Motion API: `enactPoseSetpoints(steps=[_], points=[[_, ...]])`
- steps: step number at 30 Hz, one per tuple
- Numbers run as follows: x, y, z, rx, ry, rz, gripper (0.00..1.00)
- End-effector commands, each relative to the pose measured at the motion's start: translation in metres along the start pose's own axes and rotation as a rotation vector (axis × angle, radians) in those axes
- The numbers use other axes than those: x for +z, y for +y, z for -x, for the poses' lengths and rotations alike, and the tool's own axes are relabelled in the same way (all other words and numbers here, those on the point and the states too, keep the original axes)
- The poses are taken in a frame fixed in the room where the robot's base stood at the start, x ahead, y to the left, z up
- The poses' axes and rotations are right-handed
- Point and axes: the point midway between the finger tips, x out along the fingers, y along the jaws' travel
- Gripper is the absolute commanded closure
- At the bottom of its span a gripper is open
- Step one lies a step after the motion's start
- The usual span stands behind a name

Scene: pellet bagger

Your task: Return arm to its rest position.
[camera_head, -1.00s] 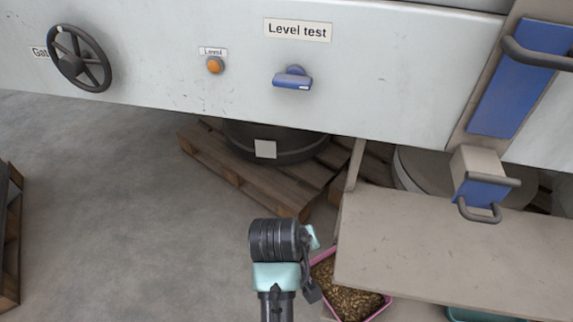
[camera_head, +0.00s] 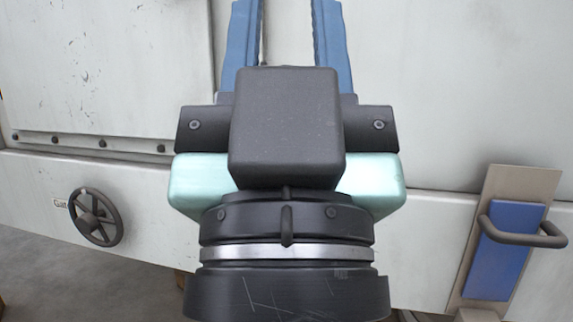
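My gripper (camera_head: 288,45) fills the middle of the head view, raised high and close to the camera. Its two blue fingers point up and stand apart, with only the pale machine wall showing between them. It is open and holds nothing that I can see; the fingertips are cut off by the top edge. My dark wrist and pale green gripper body hide the middle of the machine panel behind them.
The pale machine front (camera_head: 450,90) spans the view. A black handwheel (camera_head: 94,217) is at the left. A blue plate (camera_head: 505,250) with a dark handle (camera_head: 522,232) is at the right. Bare grey floor (camera_head: 70,285) shows at the lower left.

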Motion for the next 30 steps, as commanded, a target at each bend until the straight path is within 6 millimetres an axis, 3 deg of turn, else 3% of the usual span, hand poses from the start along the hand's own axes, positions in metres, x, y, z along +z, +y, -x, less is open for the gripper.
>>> enactPoseSetpoints(steps=[1, 18, 24, 30], points=[[-0.024, 0.000, -0.026, 0.000, -0.001, 0.000, 0.64], [-0.138, -0.001, -0.151, -0.001, -0.007, 0.000, 0.64], [-0.161, -0.001, -0.175, -0.002, -0.007, 0.000, 0.64], [-0.165, -0.001, -0.179, -0.002, -0.007, 0.000, 0.64]])
